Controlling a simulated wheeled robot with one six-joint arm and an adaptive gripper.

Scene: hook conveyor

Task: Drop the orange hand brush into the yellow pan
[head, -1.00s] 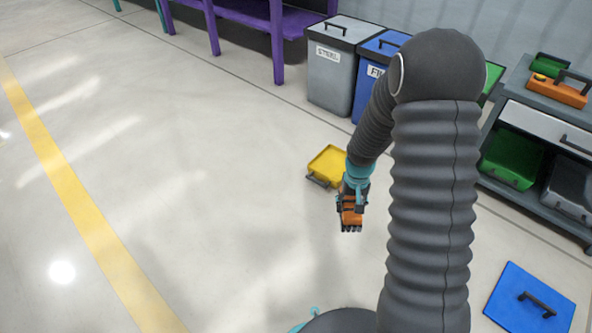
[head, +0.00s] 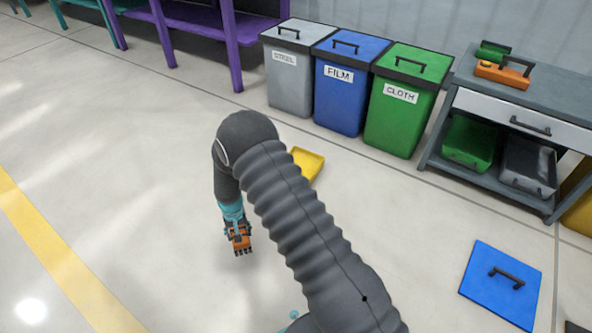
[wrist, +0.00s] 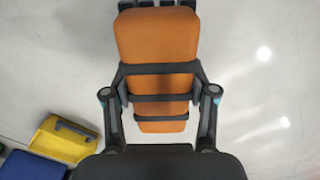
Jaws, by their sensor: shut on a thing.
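The orange hand brush (head: 241,243) hangs from my gripper (head: 237,229) in the head view, above the pale floor. In the wrist view the brush's orange body (wrist: 156,38) is large and central, with my gripper (wrist: 160,97) shut around it; dark bristle tufts show at the top edge. The yellow pan (head: 310,161) lies on the floor to the right of the gripper and farther back, partly hidden by my arm. In the wrist view the yellow pan (wrist: 58,143), with a dark handle, is at the lower left, apart from the brush.
Grey, blue and green bins (head: 291,85) labelled STEEL, FILM and CLOTH stand behind the pan. A grey workbench (head: 535,103) is at the right. A blue lid with a handle (head: 490,290) lies on the floor at lower right. The floor at left is clear.

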